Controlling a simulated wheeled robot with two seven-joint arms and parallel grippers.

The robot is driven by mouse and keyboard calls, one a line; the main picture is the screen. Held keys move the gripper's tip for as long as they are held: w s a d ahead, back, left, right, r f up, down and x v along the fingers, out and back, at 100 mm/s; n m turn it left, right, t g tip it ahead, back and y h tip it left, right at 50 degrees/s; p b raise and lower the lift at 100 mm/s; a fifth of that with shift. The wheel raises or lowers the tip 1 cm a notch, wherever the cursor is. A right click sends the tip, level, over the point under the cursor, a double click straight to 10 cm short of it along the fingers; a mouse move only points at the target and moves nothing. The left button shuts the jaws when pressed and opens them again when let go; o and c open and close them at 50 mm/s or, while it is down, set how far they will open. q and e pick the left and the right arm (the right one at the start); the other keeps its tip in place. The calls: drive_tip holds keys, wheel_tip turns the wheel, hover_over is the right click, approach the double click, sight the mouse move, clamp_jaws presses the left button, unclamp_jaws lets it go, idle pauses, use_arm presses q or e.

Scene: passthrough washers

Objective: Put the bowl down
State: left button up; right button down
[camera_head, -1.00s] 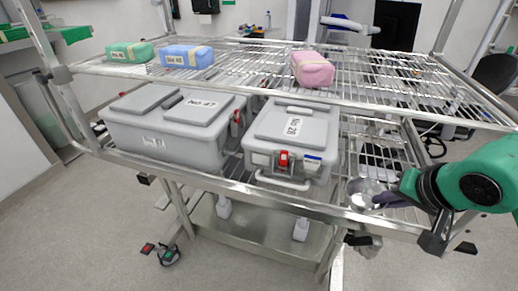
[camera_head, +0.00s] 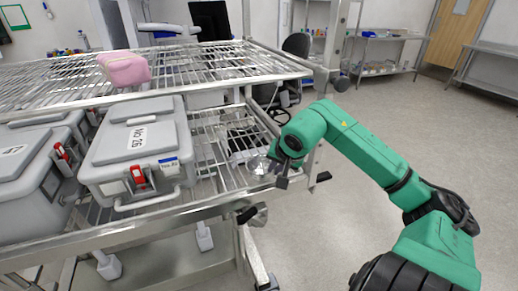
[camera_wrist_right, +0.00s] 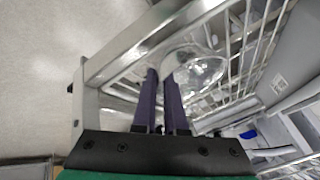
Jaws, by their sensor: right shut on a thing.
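The bowl (camera_head: 258,165) is small, shiny and silvery. It is at the right end of the rack's lower wire shelf (camera_head: 212,165), to the right of a grey container. My right gripper (camera_head: 274,160) reaches it from the right, with the green arm bent over the shelf's end. In the right wrist view the bowl (camera_wrist_right: 203,70) sits at the tips of the dark fingers (camera_wrist_right: 163,78), which are shut on its rim. I cannot tell whether the bowl touches the wires. My left gripper is out of view.
A grey lidded container (camera_head: 136,150) with a red latch stands left of the bowl, with another grey container (camera_head: 30,180) beyond it. A pink pack (camera_head: 124,68) lies on the upper shelf (camera_head: 190,60). A rack post stands close to my right gripper. The floor on the right is clear.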

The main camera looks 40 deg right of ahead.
sight(263, 156)
drive_tip(key=w, duration=0.1)
drive_tip(key=w+d+p, duration=0.1)
drive_tip(key=w, duration=0.1)
drive_tip(key=w+d+p, duration=0.1)
drive_tip(key=w, duration=0.1)
drive_tip(key=shift+w+r, duration=0.25)
drive_tip(key=shift+w+d+p, duration=0.2)
drive_tip(key=shift+w+p, duration=0.2)
drive_tip(key=shift+w, duration=0.15)
drive_tip(key=shift+w+d+p, duration=0.15)
drive_tip(key=shift+w+p, duration=0.25)
drive_tip(key=shift+w, duration=0.1)
drive_tip(key=shift+w+f, duration=0.25)
drive_tip(key=shift+f, duration=0.75)
